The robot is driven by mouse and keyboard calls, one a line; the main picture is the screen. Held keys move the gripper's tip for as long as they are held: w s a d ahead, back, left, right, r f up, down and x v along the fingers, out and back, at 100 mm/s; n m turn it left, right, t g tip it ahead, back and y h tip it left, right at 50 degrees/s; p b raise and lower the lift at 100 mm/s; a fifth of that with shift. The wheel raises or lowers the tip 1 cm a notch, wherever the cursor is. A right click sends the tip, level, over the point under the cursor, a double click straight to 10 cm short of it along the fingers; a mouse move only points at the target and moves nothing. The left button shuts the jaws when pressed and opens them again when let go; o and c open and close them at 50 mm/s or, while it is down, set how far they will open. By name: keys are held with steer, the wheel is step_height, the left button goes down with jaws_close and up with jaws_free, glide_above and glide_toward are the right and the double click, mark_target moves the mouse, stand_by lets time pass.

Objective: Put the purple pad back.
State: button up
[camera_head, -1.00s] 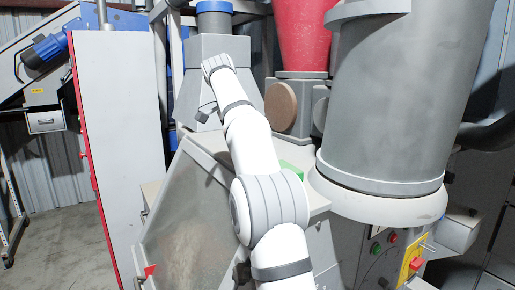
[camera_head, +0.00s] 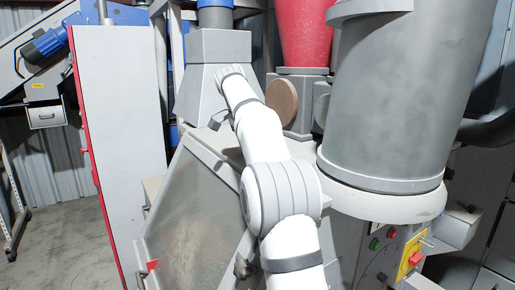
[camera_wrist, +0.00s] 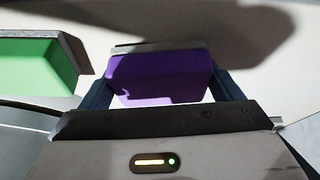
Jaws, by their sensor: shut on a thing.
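The purple pad (camera_wrist: 160,76) shows in the wrist view, a rounded purple block with a thin grey edge along its top. My gripper (camera_wrist: 165,85) is shut on it, with one dark finger at each side of the pad. A pale surface lies just behind and below the pad; I cannot tell whether the pad touches it. In the head view my arm hides the pad, and the gripper's fingers do not show there.
In the head view a grey hopper (camera_head: 212,75), a brown disc (camera_head: 283,103) and a large grey cylinder (camera_head: 395,100) stand close around my arm. A sloped clear panel (camera_head: 190,215) is at lower left.

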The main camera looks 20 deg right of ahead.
steer(key=shift+f, duration=0.2)
steer(key=o, duration=0.9)
steer(key=shift+c, duration=0.2)
steer(key=v, duration=0.6)
steer(key=shift+d+r, duration=0.15)
steer(key=shift+r, duration=0.35)
steer(key=shift+s+r, duration=0.25)
steer(key=shift+r, duration=0.15)
